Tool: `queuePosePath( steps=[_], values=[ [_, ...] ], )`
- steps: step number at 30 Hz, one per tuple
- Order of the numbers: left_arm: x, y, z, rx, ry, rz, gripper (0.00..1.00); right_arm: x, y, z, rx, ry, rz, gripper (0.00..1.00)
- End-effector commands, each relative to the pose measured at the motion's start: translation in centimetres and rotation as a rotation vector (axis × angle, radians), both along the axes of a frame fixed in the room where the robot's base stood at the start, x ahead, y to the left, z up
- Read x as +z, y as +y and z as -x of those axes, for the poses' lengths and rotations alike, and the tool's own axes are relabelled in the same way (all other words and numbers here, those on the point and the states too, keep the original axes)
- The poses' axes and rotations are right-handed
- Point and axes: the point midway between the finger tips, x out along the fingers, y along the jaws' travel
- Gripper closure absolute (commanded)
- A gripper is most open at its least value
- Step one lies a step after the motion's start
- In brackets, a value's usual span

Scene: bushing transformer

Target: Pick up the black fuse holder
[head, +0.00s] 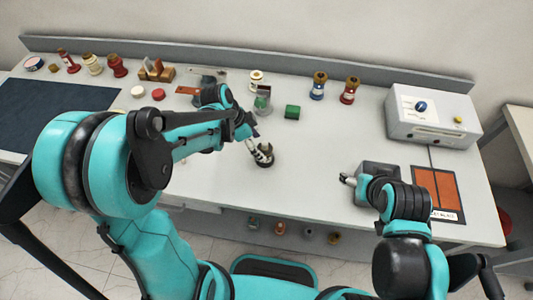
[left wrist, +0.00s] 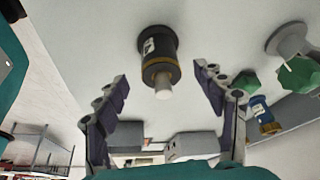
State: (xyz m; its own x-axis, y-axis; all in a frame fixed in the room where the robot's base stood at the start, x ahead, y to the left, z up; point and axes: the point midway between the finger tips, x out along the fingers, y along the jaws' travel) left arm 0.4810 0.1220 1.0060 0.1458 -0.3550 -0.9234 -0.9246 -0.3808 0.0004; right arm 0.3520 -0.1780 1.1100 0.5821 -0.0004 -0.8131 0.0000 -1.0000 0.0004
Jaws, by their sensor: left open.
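The black fuse holder (head: 264,157) stands on the middle of the grey-white workbench, just beyond my left gripper (head: 243,131). In the left wrist view the fuse holder (left wrist: 160,46) is a dark cylinder with a wide base, a yellowish band, a white label and a pale tip. My left gripper (left wrist: 161,75) is open, with one finger on each side of the fuse holder and visible gaps between. The fingers do not appear to touch it. My right gripper (head: 349,180) is beside a dark grey box at the right; its jaws are too small to read.
A green hexagonal block (head: 292,112), a blue bushing (head: 319,86) and a red bushing (head: 349,90) stand behind. A white control box (head: 432,117) is at the back right, an orange panel (head: 435,188) in front. Free bench surrounds the fuse holder.

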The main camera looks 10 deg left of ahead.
Motion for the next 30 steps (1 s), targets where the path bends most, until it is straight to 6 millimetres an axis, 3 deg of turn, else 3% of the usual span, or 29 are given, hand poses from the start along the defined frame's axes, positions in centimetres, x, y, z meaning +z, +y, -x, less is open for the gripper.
queuePosePath(
  steps=[12, 19, 26, 27, 30],
  values=[
    [-4.8, -2.1, -0.8, -0.001, -0.001, 0.0, 0.3, -1.9, 0.0, 0.0, 0.0, 0.0, 0.0, 0.31],
    [-4.9, -2.2, -0.9, 0.001, 0.0, 0.0, 0.3, -1.8, 0.0, 0.0, 0.0, 0.0, 0.0, 0.31],
    [-4.9, -2.2, -0.9, 0.002, -0.001, -0.001, 0.88, -1.8, 0.0, 0.0, 0.0, 0.0, 0.0, 0.31],
    [-4.9, -2.2, -0.9, 0.002, -0.001, -0.001, 0.93, -1.8, 0.0, 0.0, 0.0, 0.0, 0.0, 0.31],
    [-4.9, -2.2, -0.9, 0.002, -0.001, -0.001, 0.93, -1.8, 0.0, 0.0, 0.0, 0.0, 0.0, 0.31]
  ],
)
